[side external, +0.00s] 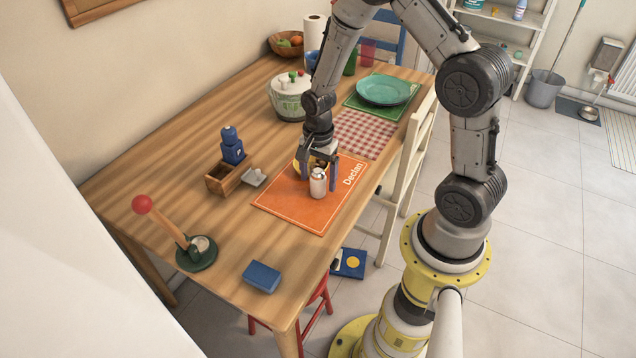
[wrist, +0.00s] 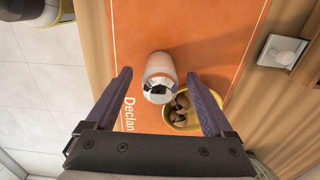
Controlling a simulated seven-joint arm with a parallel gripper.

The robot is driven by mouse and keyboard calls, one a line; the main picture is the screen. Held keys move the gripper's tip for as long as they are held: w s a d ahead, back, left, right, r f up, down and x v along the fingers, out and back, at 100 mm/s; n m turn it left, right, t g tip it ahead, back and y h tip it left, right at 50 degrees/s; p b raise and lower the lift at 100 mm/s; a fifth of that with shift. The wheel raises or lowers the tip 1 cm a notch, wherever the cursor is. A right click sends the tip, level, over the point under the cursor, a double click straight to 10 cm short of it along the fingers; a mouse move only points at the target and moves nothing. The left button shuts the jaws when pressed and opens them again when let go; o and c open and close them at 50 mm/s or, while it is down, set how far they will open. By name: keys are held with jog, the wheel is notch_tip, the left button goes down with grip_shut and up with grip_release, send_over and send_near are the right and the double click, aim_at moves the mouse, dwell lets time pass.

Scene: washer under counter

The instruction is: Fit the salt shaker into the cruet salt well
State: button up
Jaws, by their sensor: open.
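The salt shaker (side external: 318,182), pale with a shiny metal top, stands upright on the orange placemat (side external: 285,209). In the wrist view the shaker (wrist: 160,68) lies between my fingertips, with a gap on each side. My gripper (side external: 320,160) points down, open and empty; its two fingers also show in the wrist view (wrist: 158,76). The wooden cruet (side external: 217,187) is on the table to the left. A blue shaker (side external: 232,150) stands in its rear part, and the front well looks empty.
A small grey square piece with a knob (side external: 254,178) lies between cruet and placemat. A yellow bowl of brown items (wrist: 168,122) is close beside the shaker. A white-lidded pot (side external: 288,100), a red-knobbed lever (side external: 175,225) and a blue box (side external: 261,277) stand on the table.

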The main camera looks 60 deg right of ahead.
jog(key=shift+f, duration=0.15)
grip_shut()
dwell(0.4)
